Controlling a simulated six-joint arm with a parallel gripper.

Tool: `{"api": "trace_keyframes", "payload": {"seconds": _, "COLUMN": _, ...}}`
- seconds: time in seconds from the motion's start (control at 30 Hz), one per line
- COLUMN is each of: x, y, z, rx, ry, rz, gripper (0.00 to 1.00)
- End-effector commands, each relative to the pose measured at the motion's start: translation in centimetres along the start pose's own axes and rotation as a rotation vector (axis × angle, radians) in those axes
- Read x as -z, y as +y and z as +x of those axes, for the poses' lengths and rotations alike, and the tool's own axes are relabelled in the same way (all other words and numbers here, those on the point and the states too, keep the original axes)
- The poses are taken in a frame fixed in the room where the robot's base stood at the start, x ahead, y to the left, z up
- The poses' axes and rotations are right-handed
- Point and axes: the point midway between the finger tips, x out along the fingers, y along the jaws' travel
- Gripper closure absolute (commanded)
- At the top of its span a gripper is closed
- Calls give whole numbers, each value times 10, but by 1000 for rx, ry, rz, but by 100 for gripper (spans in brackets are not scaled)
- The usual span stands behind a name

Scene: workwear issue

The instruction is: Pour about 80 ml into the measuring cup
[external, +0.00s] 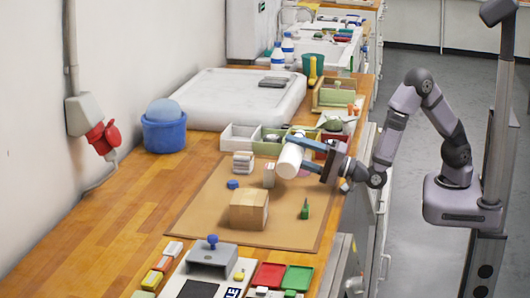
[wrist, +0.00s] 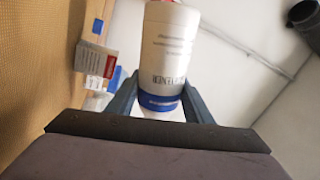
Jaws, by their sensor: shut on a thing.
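My gripper (external: 308,158) is shut on a white bottle (external: 289,160) above the brown mat. In the external view the bottle is strongly tilted, its wide white end toward the lower left. In the wrist view the bottle (wrist: 172,50) has printed text and a blue band, and sits between my two fingers (wrist: 158,108). I cannot make out a measuring cup for certain; a pinkish patch shows just behind the bottle in the external view. No stream of liquid is visible.
On the brown mat (external: 195,205) are a cardboard box (external: 249,209), a small blue piece (external: 233,184), and a green item (external: 305,210). Divided trays (external: 238,137) stand behind the bottle. A blue bucket (external: 164,132) is at left. The wooden bench left of the mat is clear.

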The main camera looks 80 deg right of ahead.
Motion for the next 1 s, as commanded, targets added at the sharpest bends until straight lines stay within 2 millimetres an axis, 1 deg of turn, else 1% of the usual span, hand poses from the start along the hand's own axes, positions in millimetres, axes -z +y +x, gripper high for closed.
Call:
{"api": "trace_keyframes", "payload": {"seconds": 0.03, "x": 1, "y": -4, "z": 1, "rx": 0, "ry": -5, "rz": -18, "gripper": 84}}
{"api": "trace_keyframes", "payload": {"seconds": 0.27, "x": -1, "y": -3, "z": 1, "rx": 2, "ry": -20, "rz": -78, "gripper": 84}}
{"api": "trace_keyframes", "payload": {"seconds": 1.0, "x": -1, "y": -2, "z": 0, "rx": 2, "ry": -20, "rz": -79, "gripper": 84}}
